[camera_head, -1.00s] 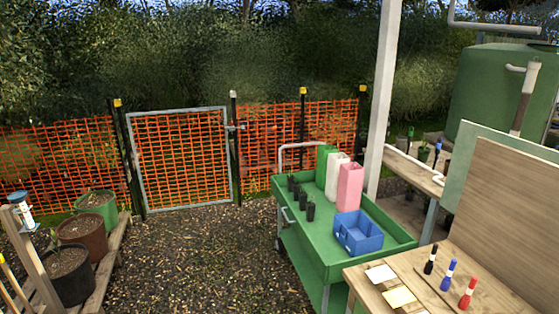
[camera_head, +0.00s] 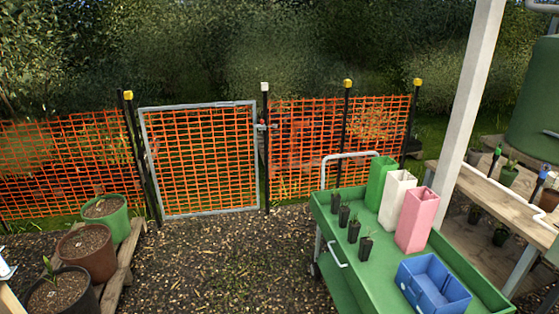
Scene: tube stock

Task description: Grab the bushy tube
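Several small black tubes with green seedlings stand upright in a row along the left side of the green cart (camera_head: 322,212). The nearest tube (camera_head: 366,248) has a spread of leaves at its top. Behind it are a second tube (camera_head: 354,231), a third tube (camera_head: 344,214) and a farthest tube (camera_head: 335,202). They are small in the view, so I cannot tell for sure which is the bushiest. Neither of my grippers shows.
Tall green (camera_head: 380,184), white (camera_head: 397,200) and pink (camera_head: 415,220) containers and a blue bin (camera_head: 433,285) share the cart. A white post (camera_head: 470,110) and wooden bench (camera_head: 500,205) stand right. Pots, including a green one (camera_head: 107,216), stand left. Gravel (camera_head: 220,265) is clear.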

